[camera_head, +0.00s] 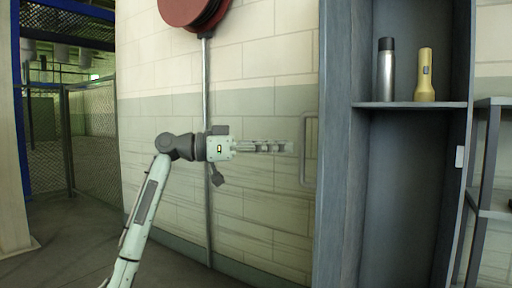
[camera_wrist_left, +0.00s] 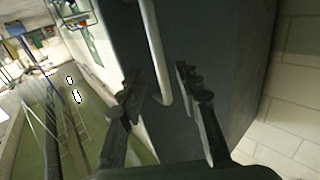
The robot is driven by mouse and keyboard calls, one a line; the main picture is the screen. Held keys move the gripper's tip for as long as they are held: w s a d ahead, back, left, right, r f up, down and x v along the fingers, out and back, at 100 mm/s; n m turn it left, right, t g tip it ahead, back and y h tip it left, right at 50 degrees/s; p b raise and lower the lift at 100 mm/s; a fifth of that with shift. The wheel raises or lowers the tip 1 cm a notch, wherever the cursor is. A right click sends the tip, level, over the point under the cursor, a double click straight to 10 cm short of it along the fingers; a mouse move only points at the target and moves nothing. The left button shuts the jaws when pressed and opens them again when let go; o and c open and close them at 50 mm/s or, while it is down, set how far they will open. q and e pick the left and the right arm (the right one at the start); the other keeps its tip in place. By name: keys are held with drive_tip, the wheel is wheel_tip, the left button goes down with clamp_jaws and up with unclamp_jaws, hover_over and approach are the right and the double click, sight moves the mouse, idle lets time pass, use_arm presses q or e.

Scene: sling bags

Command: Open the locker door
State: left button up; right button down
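The grey locker (camera_head: 407,185) stands open in the head view, with its interior and shelf showing. Its door (camera_head: 334,150) is swung out, seen nearly edge-on at the left of the opening. A pale bar handle (camera_head: 304,150) sticks out from the door's left side. My left gripper (camera_head: 289,147) points right, its tips just left of the handle. In the left wrist view the gripper (camera_wrist_left: 160,88) is open, with the lower end of the handle (camera_wrist_left: 153,40) between its fingers. I cannot tell whether a finger touches it. My right gripper is not in view.
A steel bottle (camera_head: 386,72) and a yellow flashlight (camera_head: 425,77) stand on the locker shelf (camera_head: 411,105). A metal rack (camera_head: 483,165) is at the right. A red reel (camera_head: 190,10) hangs on the brick wall behind my arm. A mesh fence (camera_head: 92,120) is at the left.

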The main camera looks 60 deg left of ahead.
use_arm(q)
drive_tip(key=v, duration=0.6)
drive_tip(key=shift+s, duration=0.2)
drive_tip(key=shift+a, duration=0.1)
